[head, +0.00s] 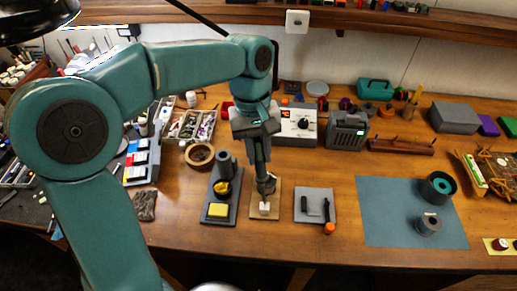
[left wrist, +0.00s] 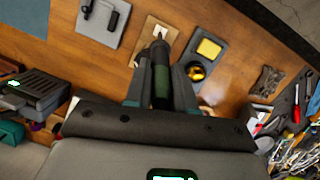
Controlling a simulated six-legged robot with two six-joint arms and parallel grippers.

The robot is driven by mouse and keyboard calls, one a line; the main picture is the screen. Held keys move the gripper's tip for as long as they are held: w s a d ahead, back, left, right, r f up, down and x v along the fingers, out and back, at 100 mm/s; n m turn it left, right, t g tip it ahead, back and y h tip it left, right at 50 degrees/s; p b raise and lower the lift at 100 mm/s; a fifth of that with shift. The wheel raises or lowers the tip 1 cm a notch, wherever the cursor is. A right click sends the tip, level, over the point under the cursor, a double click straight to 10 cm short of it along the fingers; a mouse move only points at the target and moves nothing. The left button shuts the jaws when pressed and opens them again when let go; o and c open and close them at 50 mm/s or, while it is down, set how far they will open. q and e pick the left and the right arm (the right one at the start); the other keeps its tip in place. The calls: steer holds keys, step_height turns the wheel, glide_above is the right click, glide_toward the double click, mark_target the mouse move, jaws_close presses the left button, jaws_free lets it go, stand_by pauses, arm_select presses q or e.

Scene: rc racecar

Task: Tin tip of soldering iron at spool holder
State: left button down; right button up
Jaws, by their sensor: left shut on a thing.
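My left gripper (head: 262,170) points down over the middle of the bench and is shut on the soldering iron, whose dark green handle (left wrist: 161,75) shows between the fingers in the left wrist view. The iron points down at a small tan board (head: 257,210) with a white block (head: 264,208) on it. I cannot tell whether the tip touches the block. A dark iron stand (head: 212,214) with a yellow sponge and brass wool is just left of the board. I cannot tell which item is the spool holder. My right gripper is not in view.
A grey plate (head: 301,212) with black pieces and an orange-ended tool lies right of the board. A blue-grey mat (head: 385,205) holds two dark round parts. A white-faced station (head: 298,125) and a grey-green box (head: 347,130) stand behind. A tape roll (head: 200,155) lies left.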

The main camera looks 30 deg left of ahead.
mark_target(259, 143)
arm_select(q)
steer(key=shift+f+b, duration=0.4)
steer(key=shift+f, duration=0.15)
stand_by(0.9)
steer(key=shift+p, duration=0.65)
stand_by(4.2)
stand_by(0.5)
steer(key=p+v, duration=0.4)
steer(key=d+p+v, duration=0.1)
steer(key=v, duration=0.1)
steer(key=shift+s+r+p, duration=0.15)
steer(key=shift+s+p, duration=0.2)
steer(key=shift+p, duration=0.05)
